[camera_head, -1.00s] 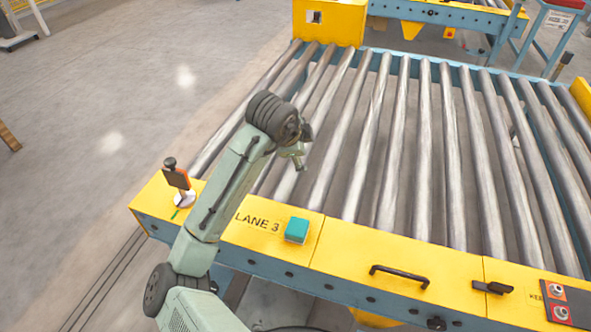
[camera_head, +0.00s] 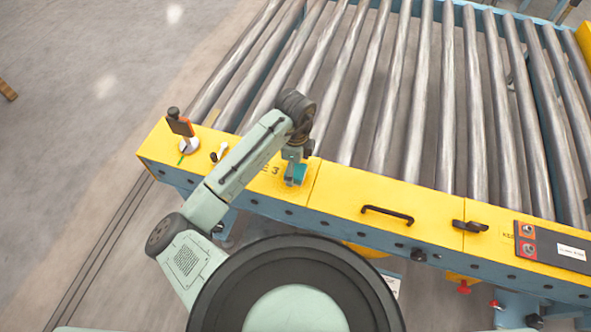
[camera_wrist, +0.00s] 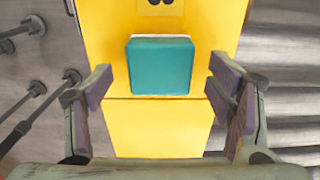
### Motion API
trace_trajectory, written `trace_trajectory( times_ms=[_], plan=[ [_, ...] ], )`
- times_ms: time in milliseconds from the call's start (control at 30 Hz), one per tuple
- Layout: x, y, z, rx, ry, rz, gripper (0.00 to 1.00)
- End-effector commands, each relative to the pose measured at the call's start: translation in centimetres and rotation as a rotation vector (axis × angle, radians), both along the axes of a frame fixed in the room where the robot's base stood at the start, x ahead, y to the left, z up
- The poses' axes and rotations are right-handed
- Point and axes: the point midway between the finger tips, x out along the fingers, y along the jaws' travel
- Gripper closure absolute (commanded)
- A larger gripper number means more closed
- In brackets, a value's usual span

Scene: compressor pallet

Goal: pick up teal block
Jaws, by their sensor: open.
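The teal block (camera_wrist: 160,66) lies on the yellow ledge of the conveyor, centred between my open fingers in the wrist view. My gripper (camera_wrist: 158,92) is open, with one finger on each side of the block and clear space between each finger and it. In the head view my gripper (camera_head: 294,178) is over the ledge at the block (camera_head: 300,173), which is partly hidden behind it. I cannot tell the exact height of the fingertips above the ledge.
The yellow ledge (camera_head: 340,195) also bears a black handle (camera_head: 387,215), a red-button panel (camera_head: 527,240) and a scanner-like device on a stand (camera_head: 180,125). Steel rollers (camera_head: 400,85) lie behind it. The ledge just right of the block is clear.

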Motion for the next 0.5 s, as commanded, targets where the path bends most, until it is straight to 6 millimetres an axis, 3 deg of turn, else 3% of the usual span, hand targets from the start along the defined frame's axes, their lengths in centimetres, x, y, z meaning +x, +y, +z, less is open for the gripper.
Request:
trace_trajectory(
  times_ms=[200,400,500],
  plan=[
    [0.0,0.0,-2.1,0.0,0.0,0.002,0.25],
    [0.0,0.0,-2.2,0.0,-0.001,0.002,0.25],
    [0.0,0.0,-2.2,0.0,-0.001,0.002,0.3]
  ],
)
